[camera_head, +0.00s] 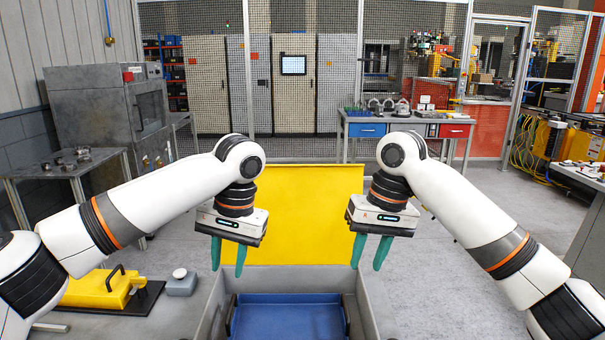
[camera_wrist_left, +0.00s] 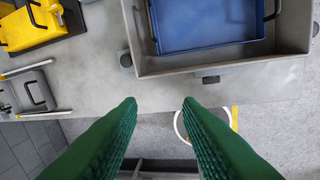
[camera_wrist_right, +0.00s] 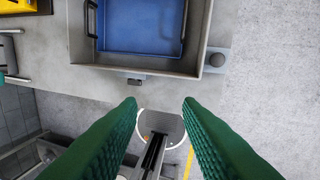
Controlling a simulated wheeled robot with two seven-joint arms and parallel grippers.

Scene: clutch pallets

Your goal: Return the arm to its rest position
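My left gripper (camera_head: 228,256) has two green fingers that hang down apart with nothing between them. It hangs above the left part of a grey bin, in front of a yellow panel. In the left wrist view its fingers (camera_wrist_left: 160,105) are spread and empty. My right gripper (camera_head: 371,252) also hangs down with its green fingers apart and empty, above the right side of the bin. In the right wrist view its fingers (camera_wrist_right: 160,105) are spread over the floor and my base. Both arms are bent and raised, about mirror images of each other.
The grey bin (camera_head: 215,308) holds a blue tray (camera_head: 288,318) with black handles. A yellow panel (camera_head: 305,215) stands behind it. A yellow device (camera_head: 98,290) and a grey button box (camera_head: 182,284) are at left. A metal table (camera_head: 60,170) stands further left. Floor at right is clear.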

